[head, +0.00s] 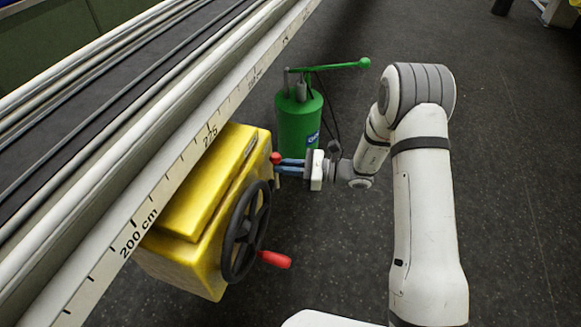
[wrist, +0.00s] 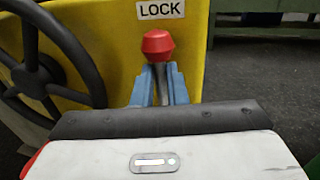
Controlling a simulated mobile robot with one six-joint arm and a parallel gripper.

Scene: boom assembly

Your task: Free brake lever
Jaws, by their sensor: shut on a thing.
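The brake lever's red knob (wrist: 157,46) shows in the wrist view, in front of the yellow box (wrist: 105,25) and just below its LOCK label (wrist: 160,9). In the head view the red knob (head: 276,158) is at the right side of the yellow box (head: 200,195). My gripper (wrist: 157,78) has its blue fingers shut on the lever just below the knob. In the head view my gripper (head: 279,166) reaches the lever from the right. The lever's shaft is mostly hidden by the fingers.
A black handwheel (head: 246,232) with a red handle (head: 275,259) is on the box's front. A green canister (head: 299,122) with a green pump handle (head: 340,66) stands behind my gripper. A long rail with a centimetre scale (head: 190,150) runs along the left. The floor at right is open.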

